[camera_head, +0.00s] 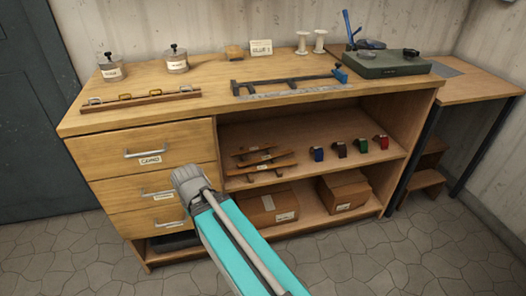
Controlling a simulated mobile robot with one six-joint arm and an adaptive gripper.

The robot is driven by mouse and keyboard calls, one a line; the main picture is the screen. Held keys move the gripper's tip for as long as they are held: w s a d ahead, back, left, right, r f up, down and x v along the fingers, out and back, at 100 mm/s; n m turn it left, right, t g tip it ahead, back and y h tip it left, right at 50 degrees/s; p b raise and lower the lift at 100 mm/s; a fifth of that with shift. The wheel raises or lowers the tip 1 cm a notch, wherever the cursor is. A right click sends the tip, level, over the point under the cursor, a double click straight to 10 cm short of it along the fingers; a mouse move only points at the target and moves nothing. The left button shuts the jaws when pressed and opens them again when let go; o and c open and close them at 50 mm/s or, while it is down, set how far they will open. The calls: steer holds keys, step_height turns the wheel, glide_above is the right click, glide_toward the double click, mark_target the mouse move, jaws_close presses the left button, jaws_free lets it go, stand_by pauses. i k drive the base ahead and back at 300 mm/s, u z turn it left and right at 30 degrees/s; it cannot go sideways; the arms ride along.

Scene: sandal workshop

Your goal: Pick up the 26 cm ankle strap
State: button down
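No strap can be made out as the 26 cm one; any size labels are too small to read. A dark ruler-like gauge with a blue end (290,86) lies on the bench top. My teal arm reaches up from the bottom, its grey joint in front of the drawers. My gripper does not show.
The wooden bench (205,118) has several labelled, shut drawers (165,204) at left. Wooden racks (262,162) share the middle shelf; cardboard boxes (343,192) stand below. Jars (111,68), spools (320,42) and a green machine (387,65) stand on top. Floor at front right is clear.

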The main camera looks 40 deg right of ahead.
mark_target(275, 156)
steer(key=k, duration=1.1)
steer(key=z, duration=0.7)
steer(key=i, duration=1)
